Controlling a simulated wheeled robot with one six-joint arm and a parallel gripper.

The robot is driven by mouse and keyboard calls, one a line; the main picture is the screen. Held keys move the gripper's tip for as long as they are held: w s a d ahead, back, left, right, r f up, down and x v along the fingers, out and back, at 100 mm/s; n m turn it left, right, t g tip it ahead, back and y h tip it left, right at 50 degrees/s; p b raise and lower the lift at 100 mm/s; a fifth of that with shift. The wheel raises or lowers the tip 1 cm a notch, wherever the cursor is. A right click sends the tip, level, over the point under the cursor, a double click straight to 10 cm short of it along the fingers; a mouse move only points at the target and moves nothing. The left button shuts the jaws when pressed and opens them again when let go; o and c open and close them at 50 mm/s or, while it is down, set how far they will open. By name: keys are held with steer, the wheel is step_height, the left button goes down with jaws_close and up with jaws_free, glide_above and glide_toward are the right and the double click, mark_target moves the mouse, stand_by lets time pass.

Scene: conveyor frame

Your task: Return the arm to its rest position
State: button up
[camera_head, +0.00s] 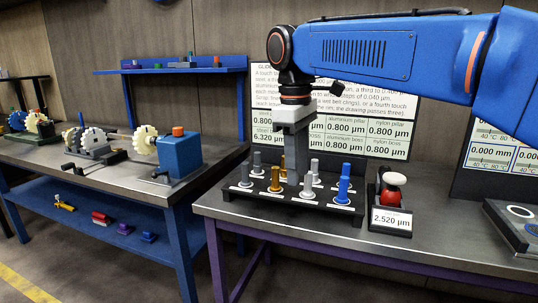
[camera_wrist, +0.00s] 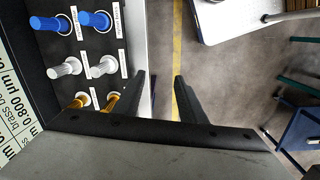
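My gripper (camera_head: 297,178) hangs from the blue arm (camera_head: 385,50), fingers pointing down, in front of or over the dark peg rack (camera_head: 262,195). In the wrist view my gripper (camera_wrist: 160,82) has its two fingers apart with nothing between them. The rack holds several upright pegs: a gold peg (camera_head: 275,180), a blue peg (camera_head: 343,187) and grey ones (camera_head: 309,191). The wrist view shows blue pegs (camera_wrist: 50,24), pale pegs (camera_wrist: 66,67) and gold pegs (camera_wrist: 112,102) left of the fingers. The fingers hide part of the rack in the head view.
A red device with a white top (camera_head: 393,180) and a readout stands right of the rack. Panels with readings (camera_head: 370,125) stand behind. A dark block (camera_head: 520,225) lies at the right table edge. Another bench (camera_head: 75,155) with gear devices is at left, with floor between.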

steer(key=s+d+f+m+t+y, duration=0.1)
steer(key=s+d+f+m, duration=0.3)
steer(key=d, duration=0.3)
steer(key=s+d+f+m+t, duration=0.1)
steer(key=s+d+f+m, duration=0.1)
steer(key=s+d+f, duration=0.45)
steer(key=s+d+f+m+t, duration=0.1)
steer(key=s+d+f+m, duration=0.2)
steer(key=f, duration=0.3)
steer(key=s+d+f+m+t, duration=0.1)
steer(key=s+d+f+m, duration=0.2)
steer(key=s+d+f, duration=0.3)
steer(key=shift+f+t, duration=0.4)
steer(key=shift+f, duration=0.3)
